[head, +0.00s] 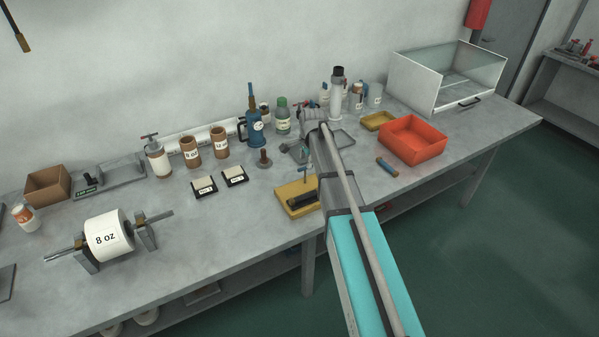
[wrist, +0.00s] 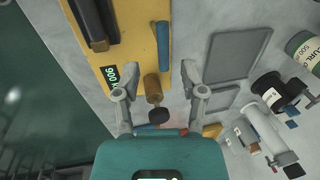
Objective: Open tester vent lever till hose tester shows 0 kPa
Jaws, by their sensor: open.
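The hose tester, a yellow board (head: 284,192) with a black cylinder (head: 303,199) on it, sits near the bench's front edge. In the wrist view its yellow base (wrist: 131,48) carries the black cylinder (wrist: 92,20), a blue bar (wrist: 163,46) and a small dark display (wrist: 110,74) with green digits, tilted and too small to read surely. A brass piece with a black knob (wrist: 158,115) extends from the board's edge; it may be the vent lever. My gripper (wrist: 159,68) is open and empty, its fingers on either side of the brass piece. I cannot tell whether they touch it.
A red bin (head: 412,140), a yellow tray (head: 378,121) and a blue roll (head: 386,166) lie to the right. Bottles and a blue pump (head: 256,125) stand behind. The 8 oz roll (head: 108,237) is at left.

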